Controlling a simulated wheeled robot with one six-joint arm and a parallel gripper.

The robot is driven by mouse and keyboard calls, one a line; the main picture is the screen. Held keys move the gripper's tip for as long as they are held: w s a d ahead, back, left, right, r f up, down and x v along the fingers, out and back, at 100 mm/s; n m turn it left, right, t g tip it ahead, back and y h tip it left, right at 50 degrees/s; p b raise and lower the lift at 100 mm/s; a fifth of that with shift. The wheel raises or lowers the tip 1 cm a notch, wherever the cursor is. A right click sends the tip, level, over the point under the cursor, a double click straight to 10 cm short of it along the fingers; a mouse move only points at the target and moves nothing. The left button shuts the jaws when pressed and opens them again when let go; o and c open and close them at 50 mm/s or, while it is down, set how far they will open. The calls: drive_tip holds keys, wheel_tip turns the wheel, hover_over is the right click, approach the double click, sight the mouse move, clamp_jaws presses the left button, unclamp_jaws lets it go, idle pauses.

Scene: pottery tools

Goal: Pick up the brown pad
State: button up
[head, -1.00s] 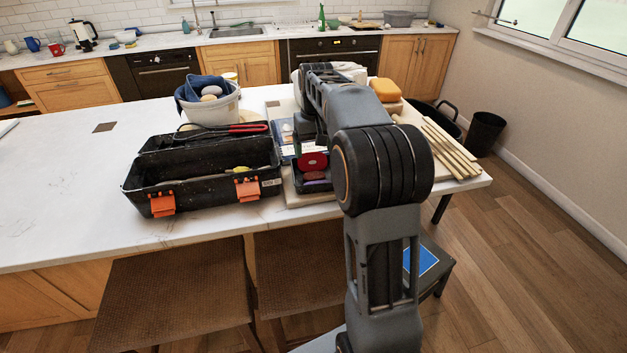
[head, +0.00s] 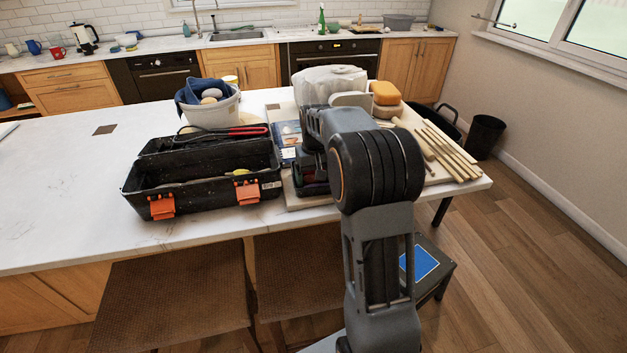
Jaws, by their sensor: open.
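I cannot clearly pick out a brown pad. My gripper (head: 308,168) is open and low over this holder, largely hidden behind my own arm. I cannot tell whether its fingers touch a pad. A tan rounded block (head: 387,110) lies under an orange sponge (head: 385,93) further back on the board.
An open black toolbox (head: 205,180) with orange latches stands left of my gripper. A white bucket (head: 212,108) with a blue cloth is behind it. Wooden sticks (head: 452,152) lie at the right, and a white wrapped lump (head: 328,82) at the back.

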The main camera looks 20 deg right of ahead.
drive_tip(key=shift+c, duration=0.4)
drive_tip(key=c, duration=0.5)
drive_tip(key=shift+r, duration=0.55)
wheel_tip(320, 180, up, 2)
drive_tip(key=shift+r, duration=0.15)
drive_tip(key=shift+s+d+r+b, duration=0.2)
drive_tip(key=shift+s+d+r, duration=0.8)
drive_tip(key=shift+s+r, duration=0.85)
drive_tip(key=shift+s+d+r+b, duration=0.15)
drive_tip(key=shift+s+d+r, duration=1)
drive_tip(key=shift+s, duration=1.25)
drive_tip(key=shift+s+d+r+b, duration=0.2)
drive_tip(key=shift+s+d+r, duration=0.6)
drive_tip(key=shift+s+r, duration=1.15)
